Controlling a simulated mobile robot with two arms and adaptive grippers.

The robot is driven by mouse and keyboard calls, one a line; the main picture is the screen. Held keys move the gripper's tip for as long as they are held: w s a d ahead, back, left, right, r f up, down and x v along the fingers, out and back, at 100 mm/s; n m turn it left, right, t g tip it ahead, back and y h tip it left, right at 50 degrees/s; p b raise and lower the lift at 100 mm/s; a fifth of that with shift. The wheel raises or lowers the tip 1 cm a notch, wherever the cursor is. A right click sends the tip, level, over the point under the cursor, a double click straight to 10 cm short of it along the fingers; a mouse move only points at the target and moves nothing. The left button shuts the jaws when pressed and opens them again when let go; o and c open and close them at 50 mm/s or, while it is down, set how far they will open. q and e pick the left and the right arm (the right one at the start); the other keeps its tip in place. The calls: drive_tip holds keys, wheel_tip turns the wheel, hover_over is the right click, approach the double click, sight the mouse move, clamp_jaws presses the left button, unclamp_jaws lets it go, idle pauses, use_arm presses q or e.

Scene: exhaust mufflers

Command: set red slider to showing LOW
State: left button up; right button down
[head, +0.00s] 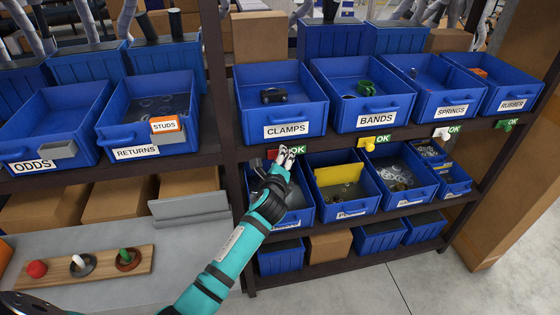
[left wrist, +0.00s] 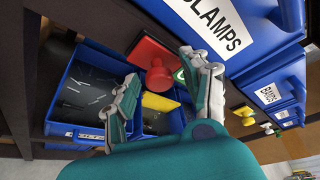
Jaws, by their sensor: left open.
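The red slider (head: 271,153) is on the shelf rail below the CLAMPS bin, with a green OK label (head: 298,150) showing at its right. In the left wrist view the red slider (left wrist: 147,55) is a red plate with a round red knob (left wrist: 158,76). A sliver of green shows right of the knob, partly hidden by a finger. My left gripper (head: 286,152) is open in front of the slider. In the left wrist view its fingers (left wrist: 161,68) stand either side of the knob, apart from it as far as I can tell. My right gripper is not in view.
The CLAMPS bin (head: 281,107) is just above the gripper, and lower blue bins (head: 298,215) are below. Along the rail are yellow (head: 368,147), white (head: 441,133) and green (head: 505,125) sliders, each with a green OK label. Open floor (head: 400,285) lies at the lower right.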

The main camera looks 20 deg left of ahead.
sight(303, 151)
use_arm(q)
drive_tip(key=shift+s, duration=0.1)
clamp_jaws()
drive_tip(key=w+d, duration=0.1)
drive_tip(key=w+d+b, duration=0.1)
drive_tip(key=d, duration=0.1)
drive_tip(key=w+d, duration=0.1)
drive_tip(key=d, duration=0.1)
drive_tip(key=shift+w+b, duration=0.25)
drive_tip(key=shift+b, duration=0.05)
drive_tip(key=shift+w+d+r, duration=0.1)
drive_tip(key=shift+d, duration=0.15)
drive_tip(key=shift+r, duration=0.1)
